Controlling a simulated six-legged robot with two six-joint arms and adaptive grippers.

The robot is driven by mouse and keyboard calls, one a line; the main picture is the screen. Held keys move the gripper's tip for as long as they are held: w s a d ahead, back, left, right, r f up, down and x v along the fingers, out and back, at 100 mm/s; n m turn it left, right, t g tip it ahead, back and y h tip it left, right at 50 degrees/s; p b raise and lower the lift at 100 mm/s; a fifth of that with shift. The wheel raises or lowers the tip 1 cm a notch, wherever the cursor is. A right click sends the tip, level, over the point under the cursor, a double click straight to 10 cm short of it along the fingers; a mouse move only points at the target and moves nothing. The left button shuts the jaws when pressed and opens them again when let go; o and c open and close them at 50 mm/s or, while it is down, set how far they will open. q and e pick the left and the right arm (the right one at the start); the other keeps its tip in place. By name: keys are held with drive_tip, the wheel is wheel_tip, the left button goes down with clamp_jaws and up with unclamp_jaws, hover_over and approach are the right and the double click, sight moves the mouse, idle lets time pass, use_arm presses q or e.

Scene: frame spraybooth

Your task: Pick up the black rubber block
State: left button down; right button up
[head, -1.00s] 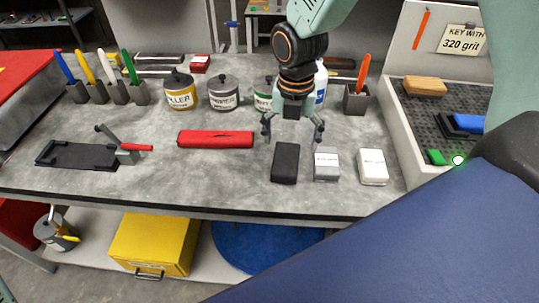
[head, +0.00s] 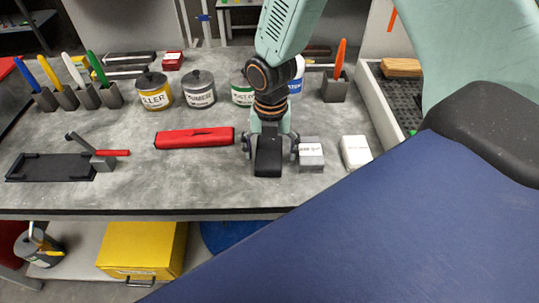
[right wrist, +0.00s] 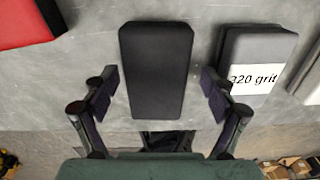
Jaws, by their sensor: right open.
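The black rubber block (head: 268,160) lies flat on the grey bench near its front edge. In the right wrist view the block (right wrist: 157,72) lies lengthwise between the two fingers, with a gap on each side. My right gripper (head: 270,150) is open and straddles the block from above, hiding part of its far end in the head view. In the right wrist view the gripper (right wrist: 160,90) has its fingertips on either side of the block's nearer half. My left gripper is not in view.
A grey 320 grit block (head: 311,157) sits close to the right of the right finger, and a white block (head: 355,152) beyond it. Cans (head: 199,90) stand behind.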

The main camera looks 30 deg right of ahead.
sight(268, 151)
drive_tip(key=shift+s+a+r, duration=0.15)
drive_tip(key=shift+a+r, duration=0.05)
drive_tip(key=shift+a, duration=0.2)
drive_tip(key=shift+c, duration=0.5)
drive_tip(key=shift+w+d+f, duration=0.2)
drive_tip(key=shift+w, duration=0.1)
drive_tip(key=c, duration=0.4)
drive_tip(key=shift+s+r, duration=0.1)
drive_tip(key=shift+s, duration=0.05)
drive_tip(key=c, duration=0.3)
drive_tip(key=shift+s+a+r, duration=0.1)
drive_tip(key=c, duration=0.3)
drive_tip(key=shift+w, duration=0.25)
drive_tip(key=c, duration=0.3)
wheel_tip(268, 151, up, 10)
drive_tip(key=shift+s+f+p, duration=0.1)
drive_tip(key=shift+s+p, duration=0.05)
drive_tip(key=shift+p, duration=0.5)
